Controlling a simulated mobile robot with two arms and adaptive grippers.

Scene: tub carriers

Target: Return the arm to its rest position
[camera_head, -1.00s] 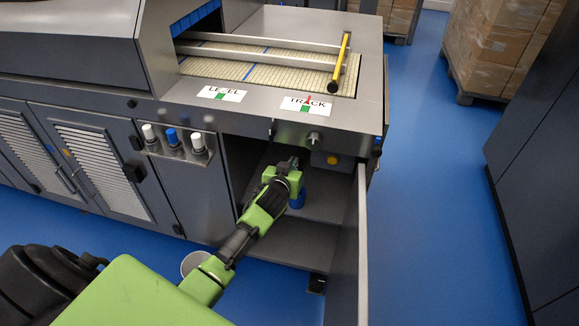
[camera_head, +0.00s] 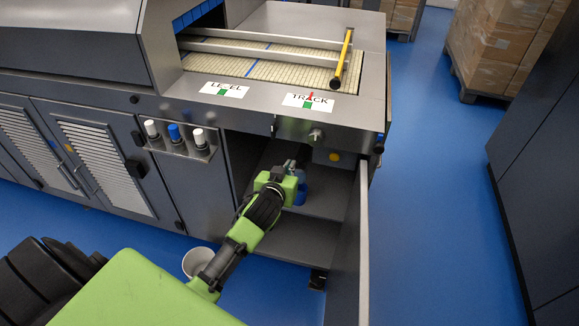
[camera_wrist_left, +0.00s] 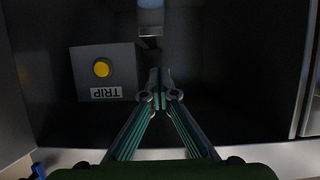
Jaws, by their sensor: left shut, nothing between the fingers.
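My left arm reaches from the lower left into the open cabinet bay of the grey machine. In the left wrist view the two fingers (camera_wrist_left: 160,84) are together and empty. My right gripper is not in view.
The open door (camera_head: 363,245) stands along the right of the bay. Shelves (camera_head: 320,202) lie below the gripper, with a blue item (camera_head: 301,194) partly hidden by the wrist. A white bucket (camera_head: 196,262) stands on the floor beside the arm. Blue floor at right is clear.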

